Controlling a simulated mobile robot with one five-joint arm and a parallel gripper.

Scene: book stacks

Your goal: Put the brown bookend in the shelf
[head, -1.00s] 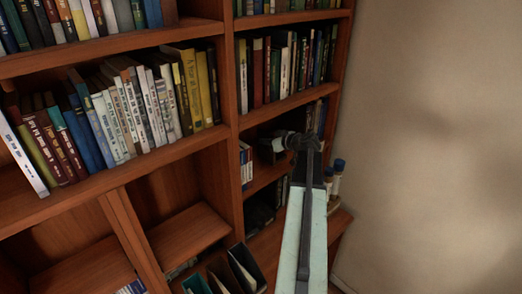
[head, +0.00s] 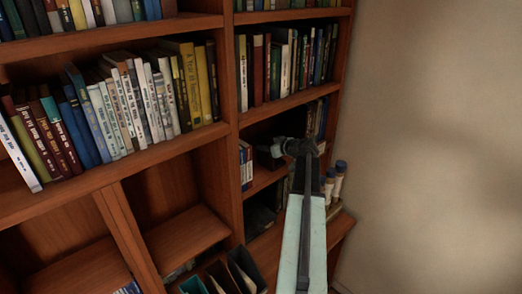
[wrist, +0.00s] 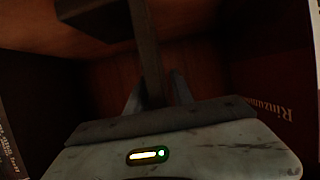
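The brown bookend (wrist: 148,52) shows in the wrist view as a dark upright bar with a dark block at its upper left. My gripper (wrist: 156,95) has a finger on each side of the bar and appears shut on it. In the head view my gripper (head: 299,147) is at the opening of a right-hand shelf compartment. The bookend shows there as a dark shape (head: 268,158) just left of the gripper. Whether the bookend touches the shelf board (head: 262,178) is too dark to tell.
In the head view, white and red books (head: 245,165) stand left of the gripper and dark books (head: 316,118) stand right. Bottles with blue caps (head: 336,180) stand to the lower right. A shelf board (head: 290,105) with books runs above. A bare wall is at the right.

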